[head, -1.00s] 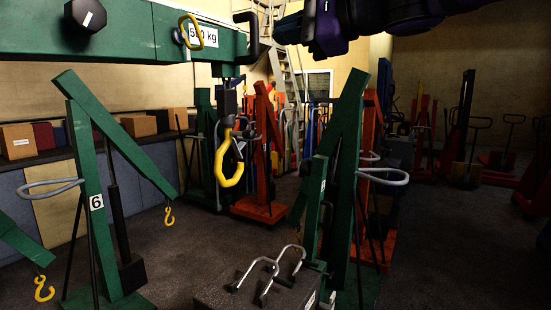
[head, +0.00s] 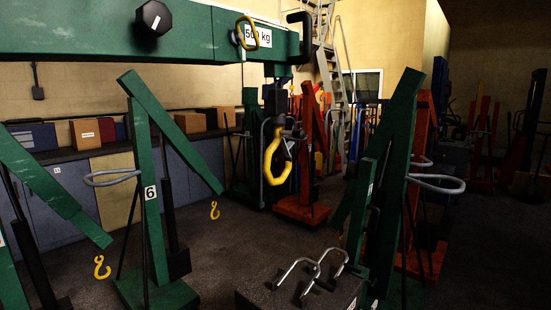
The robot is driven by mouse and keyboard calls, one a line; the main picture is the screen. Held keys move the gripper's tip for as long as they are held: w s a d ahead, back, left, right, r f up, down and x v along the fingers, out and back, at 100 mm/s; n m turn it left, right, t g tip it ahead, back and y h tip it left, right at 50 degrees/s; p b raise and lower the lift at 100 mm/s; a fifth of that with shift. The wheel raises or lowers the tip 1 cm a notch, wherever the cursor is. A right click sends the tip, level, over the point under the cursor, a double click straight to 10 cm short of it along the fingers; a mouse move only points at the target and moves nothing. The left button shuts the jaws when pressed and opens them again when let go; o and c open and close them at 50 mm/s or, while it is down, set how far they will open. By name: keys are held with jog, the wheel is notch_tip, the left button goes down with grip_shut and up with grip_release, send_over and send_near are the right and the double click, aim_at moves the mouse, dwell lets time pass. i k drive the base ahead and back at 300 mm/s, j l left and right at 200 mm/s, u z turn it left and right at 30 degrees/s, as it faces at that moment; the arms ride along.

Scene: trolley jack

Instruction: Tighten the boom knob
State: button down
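The boom knob (head: 153,18) is a black, many-sided knob on the near face of the green boom (head: 80,32), at the upper left of the head view. Its face is turned towards me, with a small pale mark on it. Nothing touches it. How tight it sits cannot be told. The boom carries a white load label (head: 263,36), a yellow ring (head: 247,33) and a black bent handle (head: 302,38) near its right end. A large yellow hook (head: 275,165) hangs below that end. My gripper is out of view.
A green crane numbered 6 (head: 150,195) stands at the left, with a small yellow hook (head: 214,210). A dark box with metal handles (head: 300,292) is at the bottom centre. Another green crane (head: 395,160) stands right. Open floor (head: 235,250) lies between them.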

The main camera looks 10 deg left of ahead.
aim_at(154, 19)
jog(key=u, duration=1.65)
